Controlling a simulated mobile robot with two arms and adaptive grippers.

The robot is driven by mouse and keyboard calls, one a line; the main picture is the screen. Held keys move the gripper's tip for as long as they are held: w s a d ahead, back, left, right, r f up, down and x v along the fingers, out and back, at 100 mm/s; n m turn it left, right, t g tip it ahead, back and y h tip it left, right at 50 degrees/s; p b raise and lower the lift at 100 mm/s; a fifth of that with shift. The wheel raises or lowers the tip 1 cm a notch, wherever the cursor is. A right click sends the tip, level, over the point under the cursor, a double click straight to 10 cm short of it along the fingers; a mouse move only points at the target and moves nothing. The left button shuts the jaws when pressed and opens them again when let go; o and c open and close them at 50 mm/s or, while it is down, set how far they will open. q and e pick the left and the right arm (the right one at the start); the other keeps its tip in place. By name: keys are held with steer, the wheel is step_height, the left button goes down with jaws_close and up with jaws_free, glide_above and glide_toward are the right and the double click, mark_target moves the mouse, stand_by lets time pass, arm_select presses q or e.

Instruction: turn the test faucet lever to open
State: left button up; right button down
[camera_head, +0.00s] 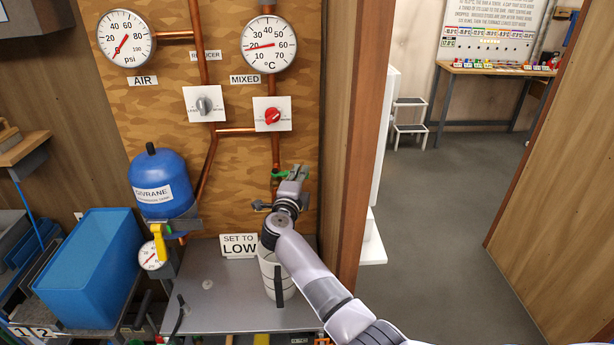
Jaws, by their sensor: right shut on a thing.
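The test faucet is on the copper pipe below the MIXED gauge, and its green lever (281,174) shows just past my gripper. My right gripper (293,176) is shut on this lever, with the arm reaching up from the lower right. The gripper hides much of the faucet body, so the lever's exact angle is hard to tell. A dark fitting (261,206) shows to the left of my wrist. A white bucket (268,267) stands on the grey shelf below, partly behind my arm. My left gripper is not in view.
The wooden panel holds the AIR gauge (126,38), the MIXED gauge (269,44), a grey knob (204,104) and a red knob (272,115). A blue tank (160,175) and blue bin (88,262) stand left. A wooden post (363,140) stands close right; open floor lies beyond.

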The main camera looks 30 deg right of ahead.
steer(key=shift+f, duration=0.2)
steer(key=c, duration=1.7)
jaws_free()
steer(key=shift+r, duration=0.15)
steer(key=shift+s+a, duration=0.1)
steer(key=v, duration=1.1)
steer(key=shift+s+a, duration=0.25)
steer(key=shift+s, duration=0.1)
